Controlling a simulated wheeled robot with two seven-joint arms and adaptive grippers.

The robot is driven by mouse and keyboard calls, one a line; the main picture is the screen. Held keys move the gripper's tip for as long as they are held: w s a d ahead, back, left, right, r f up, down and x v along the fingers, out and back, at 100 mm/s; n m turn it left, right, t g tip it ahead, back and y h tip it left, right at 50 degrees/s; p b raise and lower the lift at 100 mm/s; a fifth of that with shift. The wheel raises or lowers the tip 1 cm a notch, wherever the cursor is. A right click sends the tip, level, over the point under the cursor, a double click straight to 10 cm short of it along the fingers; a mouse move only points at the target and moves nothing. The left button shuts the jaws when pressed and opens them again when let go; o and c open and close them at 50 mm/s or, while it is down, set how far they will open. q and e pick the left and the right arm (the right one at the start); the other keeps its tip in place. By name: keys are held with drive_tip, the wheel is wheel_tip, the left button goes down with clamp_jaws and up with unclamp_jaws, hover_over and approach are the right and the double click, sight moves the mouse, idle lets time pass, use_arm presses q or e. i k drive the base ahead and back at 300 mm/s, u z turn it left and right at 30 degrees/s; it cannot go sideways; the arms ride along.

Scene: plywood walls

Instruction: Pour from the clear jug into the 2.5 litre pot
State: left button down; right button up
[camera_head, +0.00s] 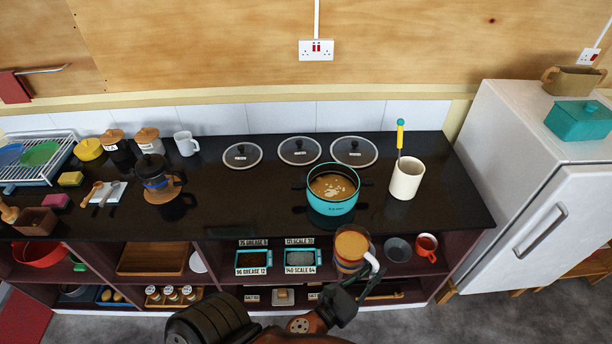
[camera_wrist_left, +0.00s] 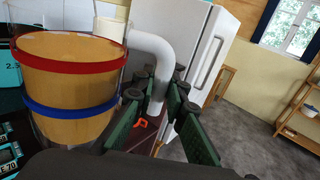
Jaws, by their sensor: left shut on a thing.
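The clear jug (camera_head: 351,250) has a red band, a blue band and a white handle, and holds orange-brown liquid. It looks about upright, in front of the counter's front edge, just below and right of the pot in the head view. The teal pot (camera_head: 335,207) stands open on the black counter with brown contents and pale bits in it. My left gripper (camera_head: 352,294) is shut on the jug's handle; the wrist view shows its green fingers (camera_wrist_left: 160,120) around the white handle (camera_wrist_left: 160,60), beside the jug (camera_wrist_left: 70,85). My right gripper is out of view.
A cream crock (camera_head: 406,180) with a yellow-handled utensil stands right of the pot. Three glass lids (camera_head: 299,151) lie behind it. A French press (camera_head: 155,180) stands left; the counter between is clear.

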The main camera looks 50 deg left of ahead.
sight(332, 189)
drive_tip(key=u, duration=0.55)
drive_tip(key=i, duration=0.45)
drive_tip(key=u, duration=0.45)
